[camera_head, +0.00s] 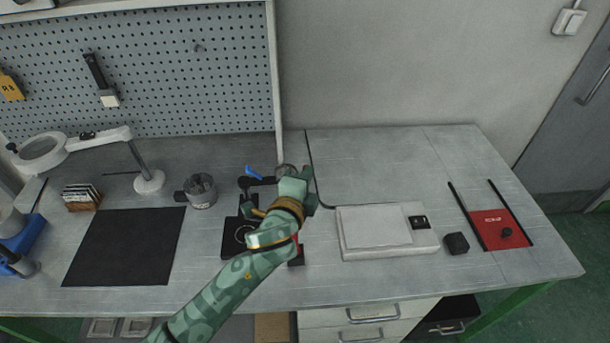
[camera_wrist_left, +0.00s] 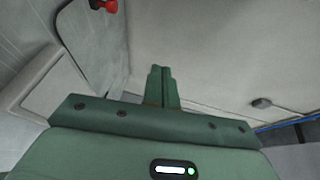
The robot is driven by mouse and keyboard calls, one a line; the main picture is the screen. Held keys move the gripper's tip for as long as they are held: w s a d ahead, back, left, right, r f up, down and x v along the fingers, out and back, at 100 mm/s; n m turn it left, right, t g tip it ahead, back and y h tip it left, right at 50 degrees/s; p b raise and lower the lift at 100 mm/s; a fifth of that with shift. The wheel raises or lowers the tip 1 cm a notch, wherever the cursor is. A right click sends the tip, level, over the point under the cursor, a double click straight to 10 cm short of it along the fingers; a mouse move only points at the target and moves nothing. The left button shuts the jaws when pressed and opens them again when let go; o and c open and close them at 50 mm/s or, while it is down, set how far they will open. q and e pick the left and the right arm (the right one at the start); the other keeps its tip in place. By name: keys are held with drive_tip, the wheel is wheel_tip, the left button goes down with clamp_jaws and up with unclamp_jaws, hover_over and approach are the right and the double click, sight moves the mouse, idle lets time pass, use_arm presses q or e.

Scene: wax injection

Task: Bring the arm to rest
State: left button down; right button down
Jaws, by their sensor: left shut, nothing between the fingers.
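My left arm (camera_head: 235,285), pale green with dark patches and an orange band, reaches in from the bottom left over the middle of the table. My left gripper (camera_head: 301,185) is at the arm's far end, above the table and left of the white flat device. In the left wrist view the two green fingers (camera_wrist_left: 160,73) are together, with nothing between them. The hand and forearm partly hide a dark device (camera_head: 233,230) with a blue lever on the table. My right gripper is not in view.
The grey table (camera_head: 400,165) is clear at the back right. A white flat device (camera_head: 385,247), a small black block (camera_head: 456,243) and a red mat (camera_head: 490,229) are on the right. A black mat (camera_head: 125,245), metal pot (camera_head: 201,191) and magnifier lamp (camera_head: 150,180) are on the left.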

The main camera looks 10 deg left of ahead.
use_arm(q)
drive_tip(key=s+a+f+n+g+y, duration=0.35)
drive_tip(key=s+a+n+g, duration=0.2)
drive_tip(key=s+a, duration=0.6)
drive_tip(key=s+a+f+n+g+y, duration=0.35)
drive_tip(key=s+a+n, duration=0.4)
drive_tip(key=s, duration=0.75)
drive_tip(key=s+d+f+g+h, duration=0.2)
drive_tip(key=f, duration=1.1)
drive_tip(key=s+d+f+g+h, duration=0.2)
drive_tip(key=f, duration=1.1)
drive_tip(key=s+f+n+g+h+b, duration=0.1)
drive_tip(key=s+f+n+g+b, duration=0.1)
drive_tip(key=s+f, duration=1.5)
drive_tip(key=s, duration=0.3)
drive_tip(key=shift+s+f+n, duration=0.2)
drive_tip(key=shift+f+n, duration=0.1)
drive_tip(key=shift+d+g, duration=0.1)
drive_tip(key=shift+g, duration=0.2)
